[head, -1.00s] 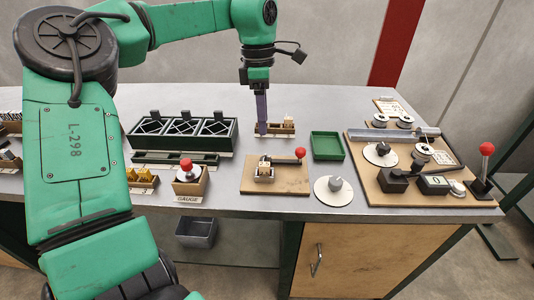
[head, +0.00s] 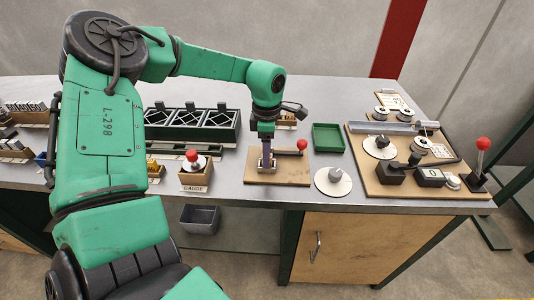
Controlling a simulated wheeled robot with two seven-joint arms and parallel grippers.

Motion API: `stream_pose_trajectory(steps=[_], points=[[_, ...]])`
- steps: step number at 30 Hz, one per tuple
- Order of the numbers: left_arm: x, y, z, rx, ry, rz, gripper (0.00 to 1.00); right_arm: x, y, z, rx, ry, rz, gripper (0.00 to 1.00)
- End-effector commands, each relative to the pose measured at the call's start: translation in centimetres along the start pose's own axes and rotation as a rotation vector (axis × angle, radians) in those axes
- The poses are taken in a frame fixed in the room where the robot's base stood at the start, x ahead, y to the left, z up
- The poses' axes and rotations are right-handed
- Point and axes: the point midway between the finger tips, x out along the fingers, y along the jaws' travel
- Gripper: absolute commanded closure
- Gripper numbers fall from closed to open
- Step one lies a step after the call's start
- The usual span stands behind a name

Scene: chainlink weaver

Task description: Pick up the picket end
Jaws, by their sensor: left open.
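My left gripper (head: 266,162) points straight down at the small metal fixture on the wooden lever board (head: 292,180). Its jaws are open, with the tips at or just above the fixture; I cannot tell whether they touch it. The board carries a lever with a red ball knob (head: 302,145) to the right of the gripper. I cannot make out the picket end; if it is in the fixture, the fingers hide it. My right gripper is not in view.
A green tray (head: 328,138) stands right of the gripper, with a round plate (head: 333,181) in front. The gauge box (head: 195,175) stands left. A dark rack (head: 190,125) is behind. A larger board (head: 408,160) with discs, a counter and a rod fills the right.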

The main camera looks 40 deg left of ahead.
Motion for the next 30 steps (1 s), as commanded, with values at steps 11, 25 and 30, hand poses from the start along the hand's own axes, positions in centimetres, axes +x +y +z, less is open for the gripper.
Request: stream_pose_trajectory(steps=[11, 25, 30], points=[[-0.1, 0.0, 0.0, 0.000, 0.000, 0.001, 1.00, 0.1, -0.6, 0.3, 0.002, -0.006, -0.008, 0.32], [-3.9, 0.1, 0.1, 0.000, -0.003, 0.006, 1.00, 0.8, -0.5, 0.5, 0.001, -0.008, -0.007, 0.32], [-9.6, 0.1, 0.1, 0.000, -0.003, 0.009, 1.00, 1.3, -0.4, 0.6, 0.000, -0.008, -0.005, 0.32]])
